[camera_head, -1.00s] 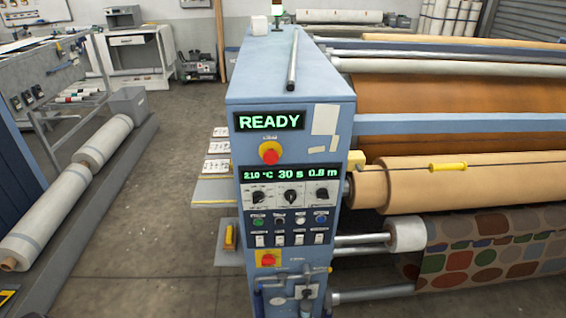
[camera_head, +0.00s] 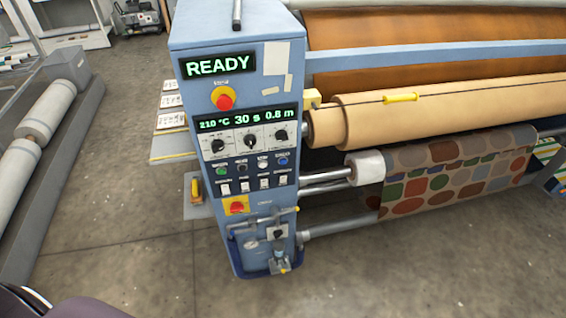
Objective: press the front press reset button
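The blue press control cabinet (camera_head: 212,118) stands left of centre in the head view, with its front panel facing me. Its upper display (camera_head: 218,65) reads READY. A row of small round buttons sits under the dials: a green button (camera_head: 221,171), a black button (camera_head: 242,168), a white button (camera_head: 262,164) and a blue button (camera_head: 282,160). Their labels are too small to read, so I cannot tell which one is reset. Neither of my grippers is in view.
Red emergency knobs on yellow plates sit above (camera_head: 224,99) and below (camera_head: 237,206) the button row. Rollers with tan fabric (camera_head: 440,110) and patterned cloth (camera_head: 450,172) extend right. Shelves (camera_head: 172,145) project left of the cabinet. Concrete floor in front is clear.

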